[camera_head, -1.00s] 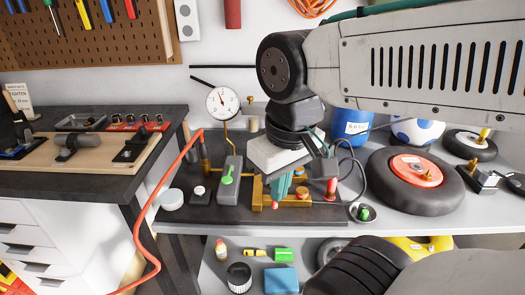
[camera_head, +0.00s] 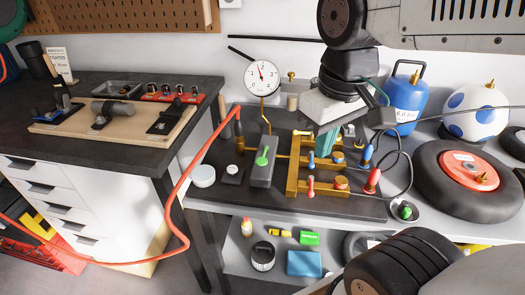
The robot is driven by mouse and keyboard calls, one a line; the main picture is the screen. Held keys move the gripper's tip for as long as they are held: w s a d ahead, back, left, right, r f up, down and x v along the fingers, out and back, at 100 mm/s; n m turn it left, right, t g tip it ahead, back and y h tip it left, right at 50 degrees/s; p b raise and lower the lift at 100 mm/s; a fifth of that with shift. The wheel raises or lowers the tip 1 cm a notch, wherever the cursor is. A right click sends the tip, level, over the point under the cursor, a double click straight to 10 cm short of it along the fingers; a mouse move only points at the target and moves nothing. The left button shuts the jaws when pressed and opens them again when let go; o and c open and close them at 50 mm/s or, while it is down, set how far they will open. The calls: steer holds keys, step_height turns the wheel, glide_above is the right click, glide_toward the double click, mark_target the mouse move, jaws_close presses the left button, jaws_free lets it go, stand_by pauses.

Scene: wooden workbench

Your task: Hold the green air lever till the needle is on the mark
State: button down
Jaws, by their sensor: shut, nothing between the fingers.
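The green air lever (camera_head: 262,158) sits on top of a grey box (camera_head: 261,175) on the dark bench mat. A round white gauge (camera_head: 263,77) stands behind it on a brass pipe. Its dark needle points up and slightly left; I cannot make out the mark. My gripper (camera_head: 326,150) hangs to the right of the lever, over the back of a brass manifold. Its teal fingers are shut and empty, apart from the green lever. I cannot tell whether they touch the manifold.
The brass manifold (camera_head: 291,178) carries a blue lever (camera_head: 311,160) and a red lever (camera_head: 311,186). Red (camera_head: 372,181) and blue (camera_head: 367,153) plugs stand on its right. A red hose (camera_head: 171,200) runs at the left. A wheel (camera_head: 430,185) lies at the right.

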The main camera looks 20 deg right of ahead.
steer(key=w+n, duration=0.4)
steer(key=w, duration=0.6)
steer(key=n+g, duration=0.1)
steer(key=n, duration=0.4)
glide_above(262, 160)
step_height(262, 160, down, 3)
steer(key=shift+d+r, duration=0.1)
steer(key=shift+d, duration=0.05)
step_height(262, 160, down, 14)
steer(key=shift+f, duration=0.1)
